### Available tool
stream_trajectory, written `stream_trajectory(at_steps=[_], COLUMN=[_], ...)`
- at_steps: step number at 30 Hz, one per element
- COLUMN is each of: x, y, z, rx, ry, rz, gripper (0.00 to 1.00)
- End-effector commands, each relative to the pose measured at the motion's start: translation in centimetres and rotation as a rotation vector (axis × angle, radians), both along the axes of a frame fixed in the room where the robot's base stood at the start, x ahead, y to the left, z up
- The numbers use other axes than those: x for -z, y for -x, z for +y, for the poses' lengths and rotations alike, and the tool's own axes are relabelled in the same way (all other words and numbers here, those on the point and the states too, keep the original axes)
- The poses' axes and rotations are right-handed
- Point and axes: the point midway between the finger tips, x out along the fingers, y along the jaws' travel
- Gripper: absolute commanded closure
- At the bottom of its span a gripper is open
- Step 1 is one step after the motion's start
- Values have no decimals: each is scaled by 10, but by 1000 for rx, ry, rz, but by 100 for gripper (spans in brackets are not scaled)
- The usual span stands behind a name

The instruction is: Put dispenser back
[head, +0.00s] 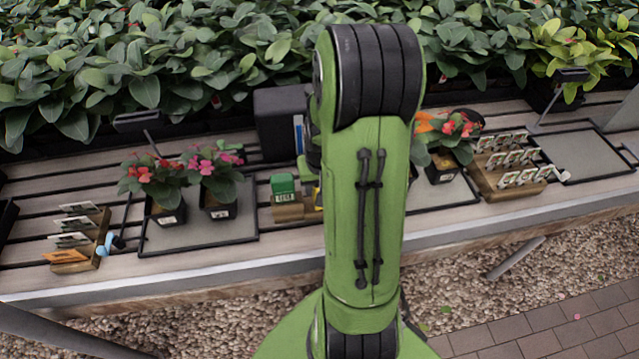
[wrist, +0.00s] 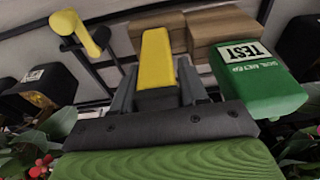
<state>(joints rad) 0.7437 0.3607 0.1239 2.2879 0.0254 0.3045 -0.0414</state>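A yellow tapered piece (wrist: 157,58), which looks like the dispenser, sits between the grey fingers of my gripper (wrist: 158,92) in the wrist view. The fingers lie close along both its sides, so the gripper looks shut on it. Its far end overlaps a wooden block (wrist: 174,24); I cannot tell whether it rests in the block or is above it. In the head view my arm hides the gripper, and only a sliver of yellow (head: 318,196) shows beside the arm.
A green box marked TEST (wrist: 262,82) is close right of the fingers, by a second wooden block (wrist: 222,25). A yellow knobbed tool (wrist: 82,34) lies left. Potted flowers (head: 218,190) and a tag rack (head: 510,165) stand on the slatted bench (head: 190,262).

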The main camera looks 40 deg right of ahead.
Motion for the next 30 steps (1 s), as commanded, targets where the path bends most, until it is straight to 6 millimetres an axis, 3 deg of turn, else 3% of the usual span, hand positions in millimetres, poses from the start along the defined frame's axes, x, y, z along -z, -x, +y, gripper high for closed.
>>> stream_trajectory(at_steps=[1, 5, 15, 30], x=[0, 0, -8, -136], y=[0, 0, 1, 22], z=[0, 0, 0, 13], rx=[0, 0, 0, 0], ry=[1, 0, 1, 2], rz=[-1, 0, 0, -3], gripper=[49, 30, 30, 30])
